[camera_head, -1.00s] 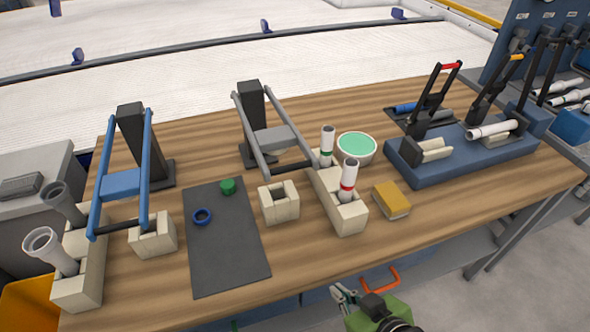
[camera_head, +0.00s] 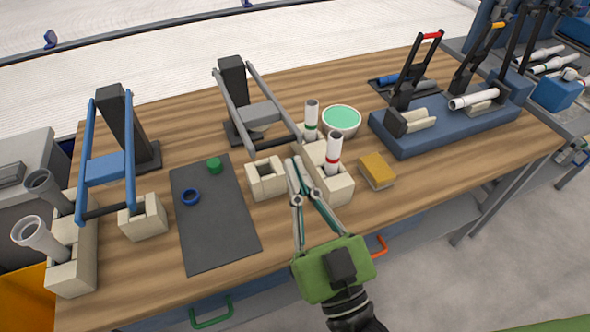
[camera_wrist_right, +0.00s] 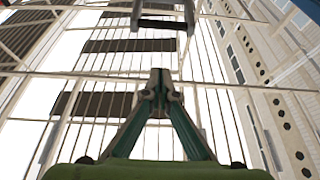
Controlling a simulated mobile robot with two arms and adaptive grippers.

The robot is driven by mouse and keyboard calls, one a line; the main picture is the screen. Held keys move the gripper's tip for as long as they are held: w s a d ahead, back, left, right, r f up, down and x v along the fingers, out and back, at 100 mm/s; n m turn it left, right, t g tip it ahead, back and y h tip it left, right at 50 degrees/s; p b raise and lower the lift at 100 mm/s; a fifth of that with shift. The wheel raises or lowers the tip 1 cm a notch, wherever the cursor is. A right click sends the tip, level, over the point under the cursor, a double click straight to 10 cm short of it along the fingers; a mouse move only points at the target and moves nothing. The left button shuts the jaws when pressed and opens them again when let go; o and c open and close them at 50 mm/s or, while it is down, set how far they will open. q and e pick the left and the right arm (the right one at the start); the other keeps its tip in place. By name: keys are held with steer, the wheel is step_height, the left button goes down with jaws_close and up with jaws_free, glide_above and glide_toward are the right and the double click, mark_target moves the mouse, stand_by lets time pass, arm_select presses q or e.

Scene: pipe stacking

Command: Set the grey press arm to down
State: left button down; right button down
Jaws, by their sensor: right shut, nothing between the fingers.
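The grey press (camera_head: 259,113) stands near the middle of the table, with two grey side bars on a dark upright post. Its arm is tilted above the beige hollow block (camera_head: 266,178). In the right wrist view, a black crossbar (camera_wrist_right: 162,24) between two grey bar ends is above and beyond my fingertips, apart from them. My right gripper (camera_head: 292,164) is over the table, near the beige block and in front of the grey press; its fingers are closed and empty. It also shows in the right wrist view (camera_wrist_right: 160,80). My left gripper is not in view.
A blue press (camera_head: 106,168) stands at the left. A beige holder (camera_head: 333,187) with white pipes is right of my fingers. A green-filled bowl (camera_head: 341,121), a yellow sponge-like block (camera_head: 377,170) and a blue rack (camera_head: 440,130) are further right. A dark mat (camera_head: 215,220) lies left.

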steer(key=p+x, duration=0.2)
steer(key=x, duration=0.6)
steer(key=shift+f, duration=2.1)
steer(key=shift+b, duration=0.35)
